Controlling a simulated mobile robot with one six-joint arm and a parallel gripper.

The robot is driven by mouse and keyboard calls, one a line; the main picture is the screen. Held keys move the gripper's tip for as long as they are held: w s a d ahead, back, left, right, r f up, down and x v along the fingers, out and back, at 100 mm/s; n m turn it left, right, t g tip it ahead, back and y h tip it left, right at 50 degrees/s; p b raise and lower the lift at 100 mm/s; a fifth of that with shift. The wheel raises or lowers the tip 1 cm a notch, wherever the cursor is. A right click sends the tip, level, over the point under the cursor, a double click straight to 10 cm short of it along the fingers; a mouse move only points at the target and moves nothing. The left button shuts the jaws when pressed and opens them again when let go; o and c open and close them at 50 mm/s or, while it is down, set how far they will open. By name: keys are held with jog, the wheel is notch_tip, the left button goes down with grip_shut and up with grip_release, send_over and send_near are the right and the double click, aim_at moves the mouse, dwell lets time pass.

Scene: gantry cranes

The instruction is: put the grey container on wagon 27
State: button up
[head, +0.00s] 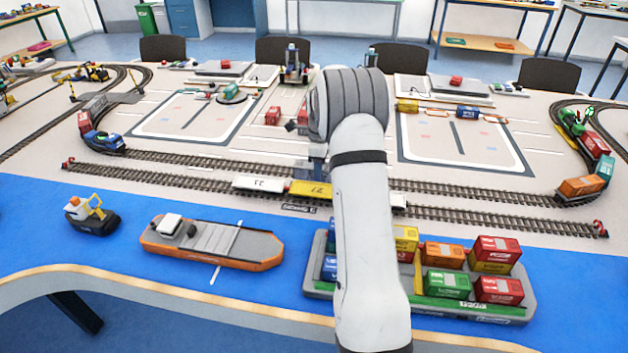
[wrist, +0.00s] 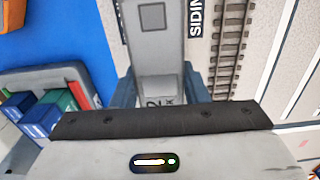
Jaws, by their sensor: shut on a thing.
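My gripper (wrist: 161,88) is shut on the grey container (wrist: 155,58), which shows in the wrist view between its two blue-grey fingers. Small dark marks show at the container's near end, too cropped to read surely. In the head view my arm hides the container and most of the gripper. Behind and beside the arm, low wagons stand on the near track: a white one (head: 257,184), a yellow one (head: 310,189) and a pale one (head: 398,200) partly hidden. Their numbers are too small to read surely, so I cannot tell which is wagon 27.
A grey tray (head: 320,287) with several coloured containers lies on the blue mat at the front. Trains stand on the curved tracks at both sides. The near track's left part is clear.

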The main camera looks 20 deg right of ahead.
aim_at(317, 190)
jog(key=shift+w+a+f, duration=0.15)
jog(key=shift+f, duration=0.6)
jog(key=shift+a+f, duration=0.15)
jog(key=shift+f, duration=1.65)
jog(key=o, duration=1.1)
jog(key=shift+c, duration=0.2)
